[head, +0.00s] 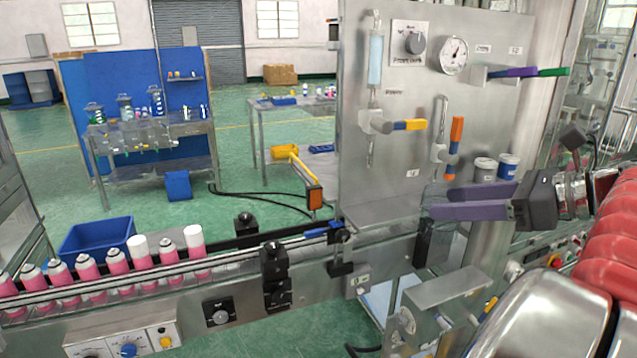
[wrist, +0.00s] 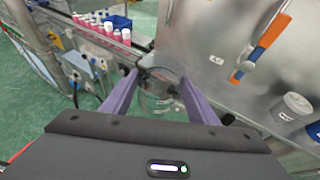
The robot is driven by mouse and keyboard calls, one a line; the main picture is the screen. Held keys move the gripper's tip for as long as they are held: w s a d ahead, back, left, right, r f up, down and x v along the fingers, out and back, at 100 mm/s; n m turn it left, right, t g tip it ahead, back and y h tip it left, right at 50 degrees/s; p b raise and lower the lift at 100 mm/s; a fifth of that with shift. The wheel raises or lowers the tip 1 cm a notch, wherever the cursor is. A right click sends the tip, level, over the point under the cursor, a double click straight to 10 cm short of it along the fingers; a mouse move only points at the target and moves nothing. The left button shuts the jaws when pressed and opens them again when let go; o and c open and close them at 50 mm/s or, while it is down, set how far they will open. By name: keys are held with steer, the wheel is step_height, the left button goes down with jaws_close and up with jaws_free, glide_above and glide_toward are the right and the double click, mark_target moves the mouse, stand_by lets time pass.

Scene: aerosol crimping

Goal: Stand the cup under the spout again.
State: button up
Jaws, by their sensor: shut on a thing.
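My gripper (head: 432,201), with two purple fingers, reaches in from the right in front of the steel panel. Its fingers stand apart around a faint, see-through cup (wrist: 160,74), whose rim shows between the fingertips in the wrist view. The cup's outline is hard to make out in the head view. Two valves are on the panel: one with a yellow and blue lever (head: 410,125), lying level, and one with an orange lever (head: 456,136), upright.
Two small lidded tubs (head: 508,167) stand right of the orange lever, close behind my gripper. A conveyor with pink and white cans (head: 88,267) runs at the lower left. A steel bracket (head: 452,287) stands below my gripper. A gauge (head: 454,56) is higher on the panel.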

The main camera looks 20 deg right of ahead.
steer(key=w+a, duration=0.4)
steer(key=w, duration=0.5)
steer(key=shift+w, duration=0.4)
steer(key=shift+a, duration=0.1)
steer(key=w, duration=0.1)
steer(key=w+a, duration=0.1)
steer(key=w, duration=0.1)
steer(key=shift+w+a, duration=0.35)
steer(key=shift+f, duration=0.3)
steer(key=o, duration=1.2)
steer(key=shift+f, duration=0.1)
